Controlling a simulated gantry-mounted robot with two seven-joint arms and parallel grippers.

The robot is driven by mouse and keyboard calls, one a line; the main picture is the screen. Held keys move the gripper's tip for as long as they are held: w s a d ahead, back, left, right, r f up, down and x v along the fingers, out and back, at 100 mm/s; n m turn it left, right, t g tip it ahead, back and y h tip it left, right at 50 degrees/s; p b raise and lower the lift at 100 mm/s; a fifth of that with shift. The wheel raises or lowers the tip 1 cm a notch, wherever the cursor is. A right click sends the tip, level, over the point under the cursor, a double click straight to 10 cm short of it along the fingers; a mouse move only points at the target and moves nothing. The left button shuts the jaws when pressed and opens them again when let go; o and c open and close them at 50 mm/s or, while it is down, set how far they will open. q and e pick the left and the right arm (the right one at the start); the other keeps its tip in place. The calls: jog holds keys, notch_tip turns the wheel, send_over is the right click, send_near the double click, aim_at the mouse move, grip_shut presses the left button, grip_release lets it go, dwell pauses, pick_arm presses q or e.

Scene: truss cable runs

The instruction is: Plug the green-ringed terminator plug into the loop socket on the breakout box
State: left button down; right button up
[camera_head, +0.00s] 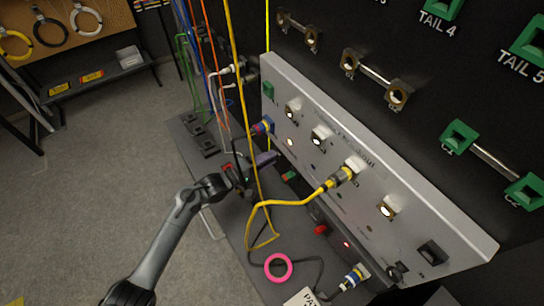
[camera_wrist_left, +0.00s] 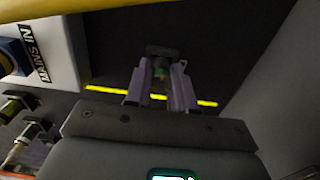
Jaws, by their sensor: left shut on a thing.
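My left gripper (camera_head: 272,157) reaches in low in front of the breakout box (camera_head: 440,215). In the left wrist view its two purple fingers (camera_wrist_left: 161,85) are shut on a dark plug with a green ring (camera_wrist_left: 160,68), the terminator plug. In the head view the held plug is too small to make out clearly. The sloping grey box face has several sockets, among them lit ones (camera_head: 291,112) (camera_head: 318,138) (camera_head: 387,210). I cannot read which is the loop socket. The held plug is apart from these sockets. My right gripper is not in view.
A yellow cable ends in a connector (camera_head: 341,177) on the box face and loops over the dark shelf. A blue connector (camera_head: 263,126) sits at the box's left. A pink ring (camera_head: 278,267) and a blue-white connector (camera_head: 352,279) lie lower. Hanging cables (camera_head: 232,60) crowd the left.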

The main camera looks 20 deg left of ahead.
pick_arm(q)
jog(key=shift+s+a+p, duration=0.2)
jog(key=shift+s+p, duration=0.05)
jog(key=shift+p, duration=0.05)
jog(key=shift+p+v, duration=1.6)
jog(key=shift+v, duration=0.4)
